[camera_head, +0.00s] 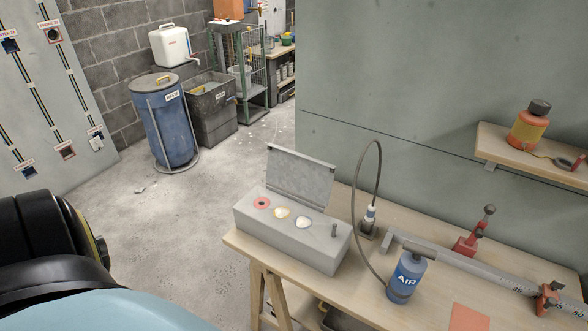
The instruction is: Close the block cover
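A grey metal block (290,233) sits on the left end of the wooden workbench. Its hinged cover (301,177) stands raised and tilted back along the rear edge. The block's top shows a red-ringed hole (262,203), a yellowish round port (282,212), a white round port (303,222) and a small upright pin (334,230) near its right end. Neither gripper shows. A black and teal part of my own body fills the lower left, well apart from the block.
A blue AIR canister (406,277) stands right of the block. A dark hose loops up from it to a small fitting (369,219) close behind the block. A long grey rail (470,266) with red clamps (474,235) lies farther right. Open floor (180,240) lies left of the bench (400,318).

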